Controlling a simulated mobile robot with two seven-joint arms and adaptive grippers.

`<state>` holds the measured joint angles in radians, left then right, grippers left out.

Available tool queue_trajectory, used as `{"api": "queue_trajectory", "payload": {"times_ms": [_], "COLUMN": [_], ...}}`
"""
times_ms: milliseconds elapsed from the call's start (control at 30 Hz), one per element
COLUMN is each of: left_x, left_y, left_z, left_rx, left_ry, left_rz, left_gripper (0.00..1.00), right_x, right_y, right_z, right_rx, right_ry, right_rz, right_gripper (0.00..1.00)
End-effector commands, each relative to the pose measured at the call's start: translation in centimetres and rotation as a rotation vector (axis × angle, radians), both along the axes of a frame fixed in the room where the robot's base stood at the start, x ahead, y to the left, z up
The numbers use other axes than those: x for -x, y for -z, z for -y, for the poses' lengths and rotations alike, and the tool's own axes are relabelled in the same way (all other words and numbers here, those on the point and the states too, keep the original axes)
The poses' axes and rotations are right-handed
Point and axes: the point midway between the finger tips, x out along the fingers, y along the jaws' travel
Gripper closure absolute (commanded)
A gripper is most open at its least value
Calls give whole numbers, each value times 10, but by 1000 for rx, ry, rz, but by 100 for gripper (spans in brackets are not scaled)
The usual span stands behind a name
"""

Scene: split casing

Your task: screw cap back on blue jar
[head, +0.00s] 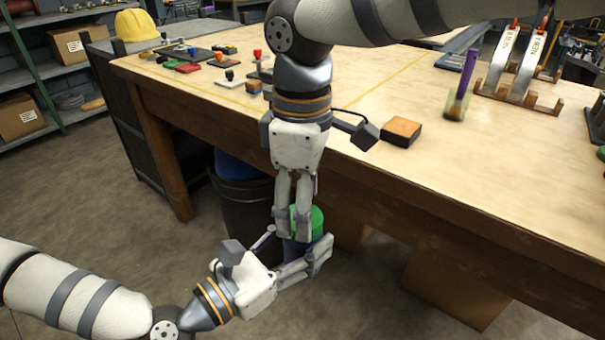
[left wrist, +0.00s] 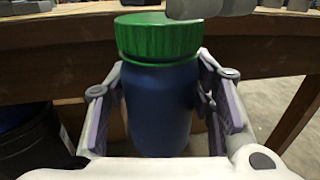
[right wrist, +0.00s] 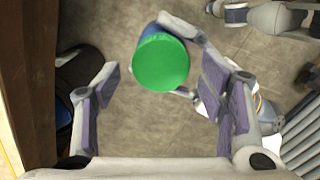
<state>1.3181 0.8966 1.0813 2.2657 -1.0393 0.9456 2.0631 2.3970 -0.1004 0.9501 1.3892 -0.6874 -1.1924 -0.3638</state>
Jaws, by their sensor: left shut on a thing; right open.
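The blue jar (left wrist: 158,105) stands upright in the left wrist view with the green cap (left wrist: 158,38) on its top. I cannot tell how tightly the cap sits. My left gripper (head: 312,255) is shut on the jar and holds it in the air in front of the table; its fingers hide much of the jar in the head view. My right gripper (right wrist: 158,100) points down from above and is open. In the right wrist view the green cap (right wrist: 160,62) lies beyond and between its spread fingers, with no finger seen touching it.
The wooden table (head: 400,180) stands just behind the jar, its front edge close to my right gripper. A dark bin (head: 240,205) stands on the floor below. Floor in front is clear.

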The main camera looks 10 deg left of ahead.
Motion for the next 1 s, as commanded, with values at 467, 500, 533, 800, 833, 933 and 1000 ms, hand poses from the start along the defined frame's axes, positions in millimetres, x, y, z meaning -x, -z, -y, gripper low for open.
{"api": "queue_trajectory", "payload": {"times_ms": [467,500,533,800,833,933,1000], "left_x": [0,0,0,0,0,0,0], "left_y": [-2,-2,-2,-2,-2,-2,-2], "left_z": [0,0,0,0,0,0,0], "left_rx": [1,1,1,2,2,2,2], "left_ry": [0,0,0,0,0,0,0], "left_rz": [4,4,4,5,5,5,5], "left_gripper": [100,100,100,100,100,100,100], "right_x": [0,0,0,0,0,0,0], "right_y": [17,17,17,17,17,17,17], "right_z": [0,0,0,0,0,0,0], "right_rx": [-1,-1,-1,-1,-1,-1,-1], "right_ry": [0,0,0,0,4,3,3], "right_rz": [2,2,2,2,2,2,2], "right_gripper": [36,43,50,87,87,87,47]}}
